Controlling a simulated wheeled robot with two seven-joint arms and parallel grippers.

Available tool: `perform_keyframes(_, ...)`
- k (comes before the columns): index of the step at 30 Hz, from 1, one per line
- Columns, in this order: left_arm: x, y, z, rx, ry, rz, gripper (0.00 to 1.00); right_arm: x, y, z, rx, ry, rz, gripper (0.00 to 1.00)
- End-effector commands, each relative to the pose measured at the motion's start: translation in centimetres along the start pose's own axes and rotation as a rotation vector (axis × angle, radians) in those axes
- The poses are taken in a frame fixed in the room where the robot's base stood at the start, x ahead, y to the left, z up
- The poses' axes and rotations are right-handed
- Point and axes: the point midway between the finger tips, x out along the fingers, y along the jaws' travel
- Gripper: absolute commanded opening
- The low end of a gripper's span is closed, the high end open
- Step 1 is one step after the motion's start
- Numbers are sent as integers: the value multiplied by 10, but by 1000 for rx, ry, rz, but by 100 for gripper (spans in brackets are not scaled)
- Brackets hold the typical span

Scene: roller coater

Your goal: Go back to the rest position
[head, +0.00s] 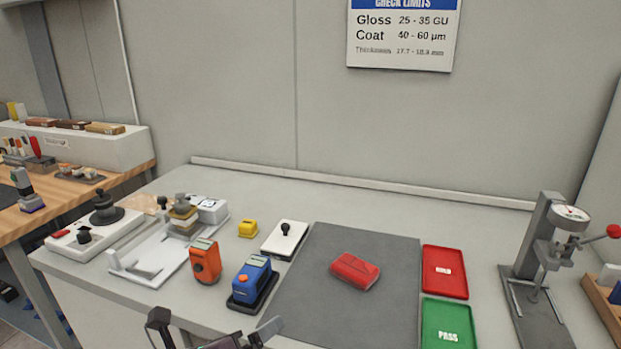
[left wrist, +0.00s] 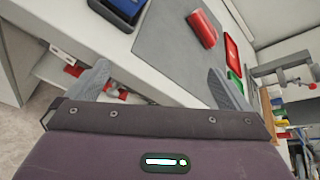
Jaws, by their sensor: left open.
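My left gripper (head: 214,331) shows at the bottom edge of the head view, at the table's front edge. Its two fingers are spread wide with nothing between them. In the left wrist view the open fingers (left wrist: 160,88) point toward the table's front edge and the grey mat (left wrist: 172,40). My right gripper is in neither view. A red block (head: 355,271) lies on the grey mat (head: 340,315), apart from my gripper; it also shows in the left wrist view (left wrist: 202,27).
A blue device (head: 252,280) and an orange device (head: 205,261) stand just beyond my left gripper. A red HOLD tray (head: 444,286) and green PASS tray (head: 433,337) lie right of the mat. A dial gauge stand (head: 555,240) is at the right. Open table lies behind the mat.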

Motion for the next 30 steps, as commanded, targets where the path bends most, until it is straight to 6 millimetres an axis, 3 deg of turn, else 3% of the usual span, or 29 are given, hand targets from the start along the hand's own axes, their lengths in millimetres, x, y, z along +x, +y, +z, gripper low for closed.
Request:
perform_keyframes(5,-4,30,-12,-536,-57,149,100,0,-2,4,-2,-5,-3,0)
perform_keyframes(8,-12,58,-28,-966,-123,285,100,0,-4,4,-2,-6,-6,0)
perform_keyframes(12,-33,97,-61,-1533,-259,491,100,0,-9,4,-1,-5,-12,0)
perform_keyframes(18,-65,129,-110,-2093,-478,745,100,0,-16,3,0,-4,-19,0)
perform_keyframes(23,-92,142,-148,-2430,-688,942,100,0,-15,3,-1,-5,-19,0)
perform_keyframes(30,-47,189,-194,-2427,-704,989,100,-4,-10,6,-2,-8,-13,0)
